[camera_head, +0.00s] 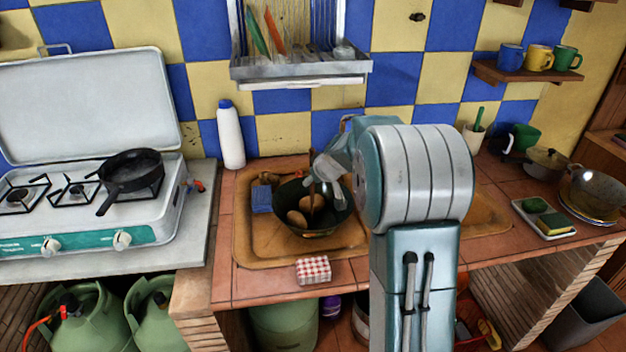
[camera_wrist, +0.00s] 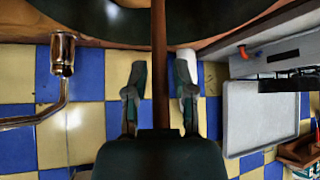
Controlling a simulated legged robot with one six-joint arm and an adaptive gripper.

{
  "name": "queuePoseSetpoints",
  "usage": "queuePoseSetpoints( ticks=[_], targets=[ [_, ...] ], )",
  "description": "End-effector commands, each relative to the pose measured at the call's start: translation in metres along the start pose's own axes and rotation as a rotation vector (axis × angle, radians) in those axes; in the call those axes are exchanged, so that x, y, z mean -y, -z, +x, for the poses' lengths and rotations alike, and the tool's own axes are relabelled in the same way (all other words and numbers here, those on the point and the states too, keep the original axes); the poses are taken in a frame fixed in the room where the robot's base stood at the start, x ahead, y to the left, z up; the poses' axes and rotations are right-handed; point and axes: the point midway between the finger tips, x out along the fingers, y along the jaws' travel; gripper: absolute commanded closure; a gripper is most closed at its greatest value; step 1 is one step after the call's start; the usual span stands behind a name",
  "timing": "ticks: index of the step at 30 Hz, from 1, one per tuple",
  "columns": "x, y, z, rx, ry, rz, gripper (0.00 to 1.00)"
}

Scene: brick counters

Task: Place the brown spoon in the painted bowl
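A dark, round bowl (camera_head: 335,216) sits in the brown sink at the middle of the counter. I cannot make out painted decoration on it. Its dark inside and brown rim show at the top of the wrist view (camera_wrist: 215,18). Brown rounded shapes lie in the bowl. The brown spoon's handle (camera_wrist: 159,60) runs up from the bowl in the wrist view; its lower end is not clear. My gripper (camera_head: 318,183) is over the bowl, partly hidden by my arm. In the wrist view its fingers (camera_wrist: 160,92) are apart, on either side of the handle, with gaps.
A blue sponge (camera_head: 262,199) lies at the sink's left edge, and a red checked box (camera_head: 313,270) is at the front. A white bottle (camera_head: 230,135) stands behind. The stove (camera_head: 90,215) with a black pan (camera_head: 131,170) is left. A metal faucet (camera_wrist: 62,65) shows in the wrist view.

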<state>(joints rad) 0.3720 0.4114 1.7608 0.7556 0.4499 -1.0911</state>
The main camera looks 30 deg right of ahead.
Motion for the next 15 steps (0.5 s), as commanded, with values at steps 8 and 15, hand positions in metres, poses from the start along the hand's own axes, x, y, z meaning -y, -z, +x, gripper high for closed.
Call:
queuePoseSetpoints(
  ticks=[8, 15],
  targets=[
    [0.000, 0.000, 0.000, 0.000, 0.000, 0.000, 0.46],
    [-0.001, 0.003, -0.014, -0.004, -0.002, 0.000, 0.46]
  ],
)
